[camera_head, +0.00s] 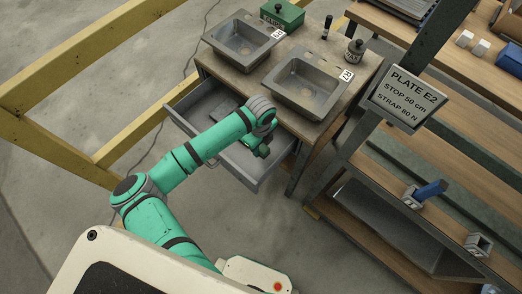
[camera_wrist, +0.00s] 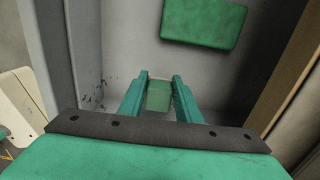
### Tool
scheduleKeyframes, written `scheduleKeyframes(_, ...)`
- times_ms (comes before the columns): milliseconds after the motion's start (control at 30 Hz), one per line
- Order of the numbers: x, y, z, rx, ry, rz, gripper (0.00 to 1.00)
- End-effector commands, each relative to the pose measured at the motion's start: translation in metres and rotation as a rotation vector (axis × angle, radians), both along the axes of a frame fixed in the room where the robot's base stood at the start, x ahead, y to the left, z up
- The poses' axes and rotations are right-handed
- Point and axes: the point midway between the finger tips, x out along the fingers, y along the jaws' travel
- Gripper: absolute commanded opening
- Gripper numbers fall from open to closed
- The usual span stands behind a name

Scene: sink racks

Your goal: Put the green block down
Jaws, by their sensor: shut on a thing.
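My gripper (camera_wrist: 158,88) is shut on the green block (camera_wrist: 158,97), which sits between the two green fingers in the wrist view. Grey drawer walls and floor lie around and beneath it. In the head view my gripper (camera_head: 262,150) reaches down into the open grey drawer (camera_head: 181,122), near its right end. The block is hard to make out there against my green arm. I cannot tell whether the block touches the drawer floor. A larger flat green piece (camera_wrist: 203,22) with rounded corners shows beyond the fingers in the wrist view.
The drawer juts from a bench with two metal sinks (camera_head: 243,38) (camera_head: 306,85). A green box (camera_head: 282,14) and a dark jar (camera_head: 354,52) stand on the bench. A sign (camera_head: 403,97) and a wooden rack (camera_head: 420,180) are at right. A yellow rail (camera_head: 75,68) runs at left.

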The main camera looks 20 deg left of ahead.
Motion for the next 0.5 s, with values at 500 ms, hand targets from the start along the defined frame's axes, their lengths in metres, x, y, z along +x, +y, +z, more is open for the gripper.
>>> scheduleKeyframes(500,0.001,-0.003,-0.036,0.000,0.000,-0.005,0.06)
